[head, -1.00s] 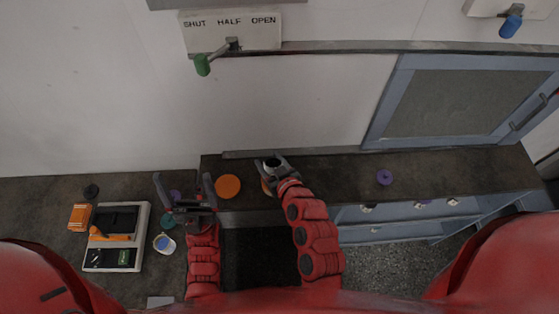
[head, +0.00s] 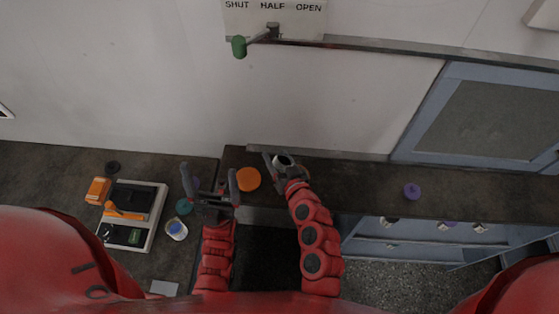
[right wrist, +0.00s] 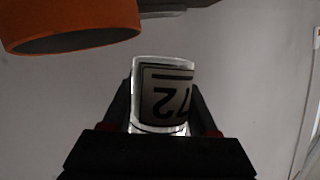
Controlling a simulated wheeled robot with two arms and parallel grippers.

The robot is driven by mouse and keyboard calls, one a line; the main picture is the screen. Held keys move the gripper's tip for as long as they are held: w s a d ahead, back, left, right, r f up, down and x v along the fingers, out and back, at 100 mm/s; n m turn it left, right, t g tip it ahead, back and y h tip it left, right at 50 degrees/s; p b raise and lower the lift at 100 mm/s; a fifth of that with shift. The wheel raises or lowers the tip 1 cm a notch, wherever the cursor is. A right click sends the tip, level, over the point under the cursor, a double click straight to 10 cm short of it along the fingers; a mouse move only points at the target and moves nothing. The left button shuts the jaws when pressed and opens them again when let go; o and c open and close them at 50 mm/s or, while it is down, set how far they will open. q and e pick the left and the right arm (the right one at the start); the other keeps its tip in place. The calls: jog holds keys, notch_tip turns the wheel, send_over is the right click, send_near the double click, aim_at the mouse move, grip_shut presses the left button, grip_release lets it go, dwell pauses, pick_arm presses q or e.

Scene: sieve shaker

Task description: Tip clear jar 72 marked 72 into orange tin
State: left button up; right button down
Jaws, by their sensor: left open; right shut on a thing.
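Clear jar 72 (right wrist: 160,95) is between the fingers of my right gripper (right wrist: 163,118), its 72 label upside down in the right wrist view. In the head view the jar (head: 284,161) shows as a pale round rim at my right gripper (head: 280,167), above the dark counter. The orange tin (head: 248,179) looks like an orange disc just left of that gripper, apart from the jar. In the right wrist view the tin (right wrist: 70,25) is at upper left, its inside hidden. My left gripper (head: 209,182) is open and empty, left of the tin.
A scale (head: 133,213) with orange objects stands on the left counter, near a blue-topped jar (head: 177,230) and a teal item (head: 184,207). A purple item (head: 412,191) sits far right. A green-handled lever (head: 239,46) is on the wall. Counter between jar and purple item is clear.

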aim_at(280, 156)
jog(key=m+t+b, duration=0.2)
jog(key=m+b, duration=0.3)
jog(key=b, duration=0.3)
jog(key=r+m+t+b, duration=0.1)
jog(key=m+t+b, duration=0.2)
jog(key=m+b, duration=0.2)
jog(key=m+t+y+b, duration=0.1)
jog(key=m+t+b, duration=0.2)
jog(key=m+b, duration=0.3)
jog(key=shift+s+a+r+b, duration=0.15)
jog(key=shift+r+b, duration=0.2)
jog(key=shift+b, duration=2.45)
jog(key=shift+d+r+m+t+b, duration=0.2)
jog(key=shift+m+b, duration=0.1)
jog(key=shift+m, duration=0.15)
jog(key=shift+d+r+m+t+b, duration=0.1)
jog(key=shift+m+t+b, duration=0.15)
jog(key=shift+m, duration=0.2)
jog(key=shift+d+r+m+h, duration=0.15)
jog(key=shift+r+m+h, duration=0.1)
jog(key=shift+m+h, duration=0.35)
jog(key=shift+w, duration=0.2)
jog(key=shift+r, duration=0.1)
